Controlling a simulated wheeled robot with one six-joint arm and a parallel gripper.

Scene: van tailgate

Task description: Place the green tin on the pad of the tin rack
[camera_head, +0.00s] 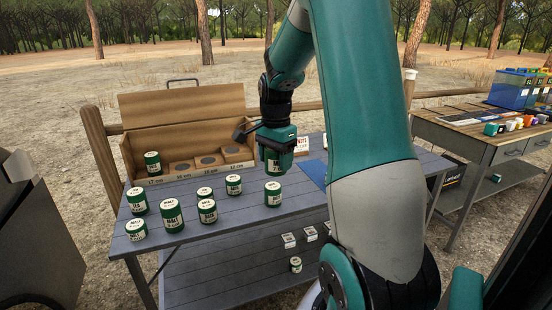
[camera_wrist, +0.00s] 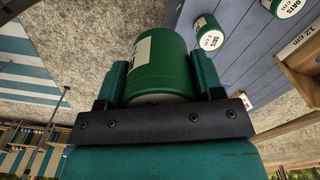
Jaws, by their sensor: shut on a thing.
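My gripper (camera_head: 277,148) is shut on a green tin (camera_wrist: 160,68) with a white label, which fills the middle of the wrist view between the two fingers. In the head view the held tin (camera_head: 273,166) hangs above the grey-blue table, just above another standing green tin (camera_head: 273,193). The wooden tin rack (camera_head: 190,107) stands at the table's back left, left of my gripper. It has several dark round pads, including one at its middle (camera_head: 208,161). A green tin (camera_head: 153,163) stands at its left end. The rack's edge, marked 12 cm, shows in the wrist view (camera_wrist: 304,42).
Several green tins, such as one labelled malt (camera_head: 172,215), stand on the left half of the table (camera_head: 240,218). Small boxes (camera_head: 289,240) sit on the lower shelf. A second table (camera_head: 470,135) stands far right.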

